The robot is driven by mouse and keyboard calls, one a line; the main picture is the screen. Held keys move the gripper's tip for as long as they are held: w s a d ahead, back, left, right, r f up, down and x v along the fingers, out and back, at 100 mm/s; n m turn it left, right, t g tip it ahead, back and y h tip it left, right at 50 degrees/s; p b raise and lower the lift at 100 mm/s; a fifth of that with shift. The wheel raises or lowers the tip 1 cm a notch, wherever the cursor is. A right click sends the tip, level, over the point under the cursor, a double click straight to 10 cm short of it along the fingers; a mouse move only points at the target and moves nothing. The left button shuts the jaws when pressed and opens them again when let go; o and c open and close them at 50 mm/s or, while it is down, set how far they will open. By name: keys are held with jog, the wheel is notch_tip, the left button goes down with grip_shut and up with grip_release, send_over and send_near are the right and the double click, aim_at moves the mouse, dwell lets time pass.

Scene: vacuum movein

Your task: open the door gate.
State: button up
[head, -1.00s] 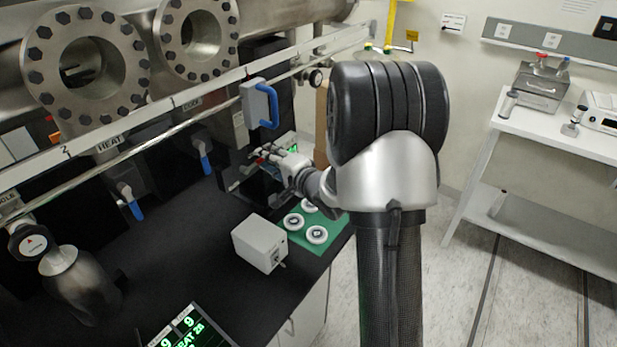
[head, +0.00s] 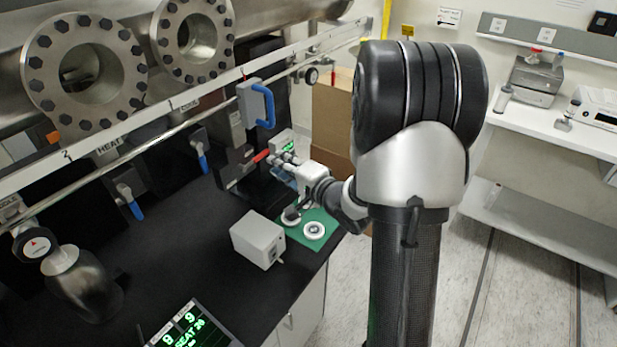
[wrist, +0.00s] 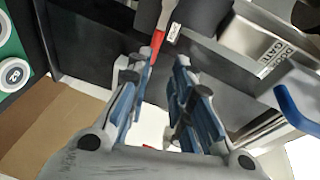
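A blue bar handle on a grey block (head: 256,101) is on the front of the apparatus in the head view; a blue handle (wrist: 298,108) shows at the right edge in the wrist view. A red lever (head: 258,157) sticks out lower down; it also shows in the wrist view (wrist: 157,46). My gripper (head: 283,160) is beside the red lever's end. In the wrist view its fingers (wrist: 160,75) are apart and empty, the lever lying just beyond the left fingertip.
A long rail (head: 190,97) runs across the apparatus above the black bench. Smaller blue-handled valves (head: 130,200) hang at left. A grey box (head: 257,240) and a green mat (head: 322,241) with white discs lie near my gripper. A cardboard box (head: 332,125) stands behind.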

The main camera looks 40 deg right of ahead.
jog(key=s+r+p, duration=0.2)
jog(key=s, duration=0.8)
jog(key=shift+d+p, duration=0.35)
jog(key=shift+d, duration=0.1)
jog(key=shift+w, duration=0.1)
dwell(0.6)
notch_tip(320, 180, up, 10)
dwell(0.5)
dwell(0.4)
